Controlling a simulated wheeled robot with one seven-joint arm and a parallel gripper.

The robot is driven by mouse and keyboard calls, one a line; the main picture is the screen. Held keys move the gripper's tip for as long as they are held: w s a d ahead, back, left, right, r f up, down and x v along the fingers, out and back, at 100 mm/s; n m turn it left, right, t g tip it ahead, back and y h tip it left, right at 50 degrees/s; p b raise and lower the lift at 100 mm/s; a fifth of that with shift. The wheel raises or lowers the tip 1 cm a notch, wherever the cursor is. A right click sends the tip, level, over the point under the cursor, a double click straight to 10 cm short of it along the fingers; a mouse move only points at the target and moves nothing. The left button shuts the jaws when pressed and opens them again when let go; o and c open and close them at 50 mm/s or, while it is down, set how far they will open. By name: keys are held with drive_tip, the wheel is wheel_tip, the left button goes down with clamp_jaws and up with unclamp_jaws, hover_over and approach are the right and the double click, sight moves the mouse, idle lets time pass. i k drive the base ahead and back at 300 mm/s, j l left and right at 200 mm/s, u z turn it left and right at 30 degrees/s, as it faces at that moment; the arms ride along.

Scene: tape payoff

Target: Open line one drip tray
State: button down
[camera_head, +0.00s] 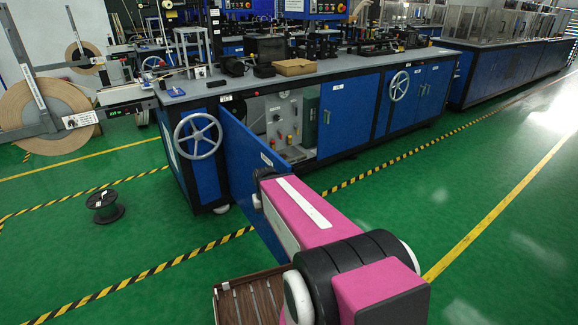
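I cannot pick out a drip tray with certainty. A blue cabinet door (240,150) at the front of the long workbench stands swung open. Behind it, the open compartment shows a grey panel (279,118) with gauges and knobs. My pink arm reaches from the bottom right toward this door. The dark end of my arm, with my gripper (262,179), is at the door's near face by its small label. The fingers are hidden or too small to make out, and I cannot tell whether they touch the door.
Handwheels (198,136) are on the bench front. A black spool (104,206) stands on the green floor at left. Large tape rolls (42,112) stand beside the bench. A brown slatted piece (252,302) shows at the bottom edge. Floor right of my arm is clear.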

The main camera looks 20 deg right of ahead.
sight(291, 154)
drive_tip(key=k+z, duration=0.2)
drive_tip(key=k, duration=0.2)
drive_tip(key=k+l+z, duration=0.25)
drive_tip(key=k, duration=0.15)
drive_tip(key=i+z, duration=0.1)
drive_tip(key=z, duration=0.3)
drive_tip(key=i+z, duration=0.1)
drive_tip(key=z, duration=0.3)
drive_tip(key=i+z, duration=0.1)
drive_tip(key=z, duration=0.3)
drive_tip(key=i+z, duration=0.1)
drive_tip(key=z, duration=0.25)
drive_tip(key=i+j, duration=0.15)
drive_tip(key=i, duration=0.3)
drive_tip(key=i+j, duration=0.15)
drive_tip(key=i, duration=0.35)
drive_tip(key=i+j, duration=0.15)
drive_tip(key=i, duration=0.3)
drive_tip(key=i+j, duration=0.15)
drive_tip(key=i, duration=0.35)
drive_tip(key=i+u, duration=0.2)
drive_tip(key=u, duration=0.2)
drive_tip(key=i+l+u, duration=0.15)
drive_tip(key=u, duration=0.25)
drive_tip(key=i+l+u, duration=0.15)
drive_tip(key=u, duration=1.55)
drive_tip(key=i+l, duration=0.05)
